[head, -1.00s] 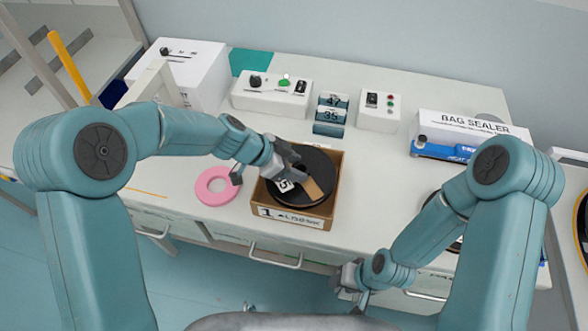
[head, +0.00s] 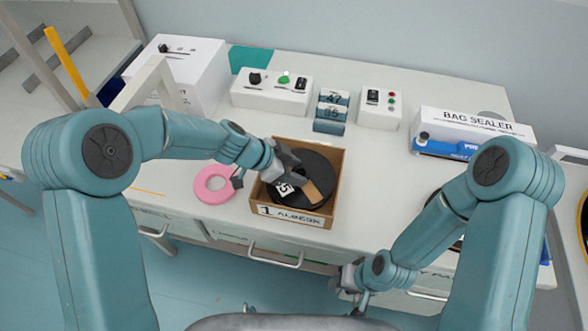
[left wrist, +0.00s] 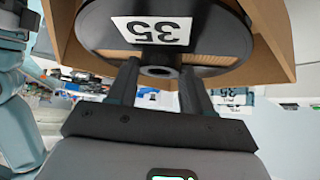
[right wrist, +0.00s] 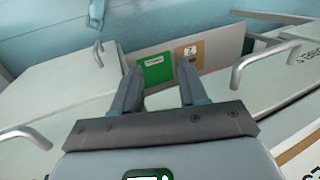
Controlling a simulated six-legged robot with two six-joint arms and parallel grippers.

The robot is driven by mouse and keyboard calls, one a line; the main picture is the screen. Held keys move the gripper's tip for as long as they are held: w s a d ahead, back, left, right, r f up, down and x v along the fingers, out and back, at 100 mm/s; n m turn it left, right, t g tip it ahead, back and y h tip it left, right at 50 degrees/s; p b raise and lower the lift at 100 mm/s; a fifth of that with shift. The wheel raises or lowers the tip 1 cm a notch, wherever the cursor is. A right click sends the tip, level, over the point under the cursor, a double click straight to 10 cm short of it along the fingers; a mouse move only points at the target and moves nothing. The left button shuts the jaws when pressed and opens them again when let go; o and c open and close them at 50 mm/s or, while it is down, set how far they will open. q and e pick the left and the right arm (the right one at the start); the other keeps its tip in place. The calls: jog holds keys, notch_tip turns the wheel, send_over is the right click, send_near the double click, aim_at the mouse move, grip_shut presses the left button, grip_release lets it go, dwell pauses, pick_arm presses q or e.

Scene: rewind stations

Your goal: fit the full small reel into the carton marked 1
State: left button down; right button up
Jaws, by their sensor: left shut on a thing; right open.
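The full small reel (head: 318,172) is black with a white label reading 35 and a tan patch. It sits within the walls of the open cardboard carton marked 1 (head: 290,217); how deep its lower side rests is hidden. My left gripper (head: 283,167) is shut on the reel near its middle. In the left wrist view the fingers (left wrist: 160,88) reach the reel (left wrist: 215,40) by its hub, and the brown carton wall (left wrist: 272,35) surrounds it. My right gripper (head: 348,282) is open and empty, low at the bench's front; its fingers (right wrist: 160,88) also show in the right wrist view.
A pink ring (head: 213,184) lies left of the carton. Drawer handles (head: 275,258) stick out below the bench front.

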pick_arm(q)
jog(key=shift+w+f+b, duration=0.1)
jog(key=shift+f+b, duration=0.1)
jog(key=shift+b, duration=0.15)
jog(key=shift+r, duration=0.1)
jog(key=shift+c, duration=2.3)
grip_release()
jog(key=r+p, duration=0.1)
jog(key=p, duration=0.2)
jog(key=shift+r, duration=0.35)
jog(key=b+v, duration=0.2)
jog(key=v, duration=0.9)
jog(key=shift+a, duration=0.4)
jog(key=shift+s, duration=0.3)
